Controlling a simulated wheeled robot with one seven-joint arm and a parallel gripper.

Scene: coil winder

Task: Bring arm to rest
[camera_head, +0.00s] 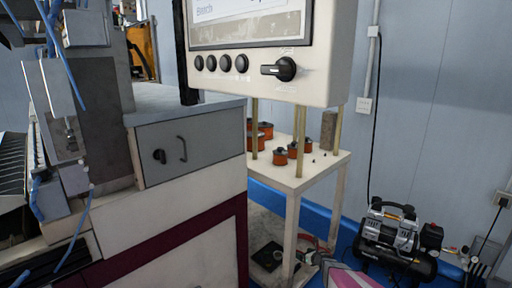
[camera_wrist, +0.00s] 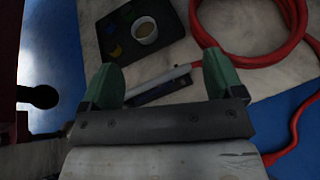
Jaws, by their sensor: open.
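My gripper (camera_wrist: 160,75) shows in the wrist view with two green fingers spread wide apart. It is open, and nothing is clamped between the fingers. It points over a pale, stained surface (camera_wrist: 240,25) with blue beside it. A slim pale tool (camera_wrist: 160,82) and a dark flat object (camera_wrist: 162,92) lie beyond the gap between the fingers. I cannot make out my gripper in the head view.
A black tray (camera_wrist: 112,45) holds a white cup (camera_wrist: 145,30); a red hose (camera_wrist: 268,55) coils beside it. The head view shows the winder cabinet (camera_head: 190,150), control panel (camera_head: 265,70), a white table (camera_head: 325,165) with orange coils (camera_head: 281,157), and an air compressor (camera_head: 395,240).

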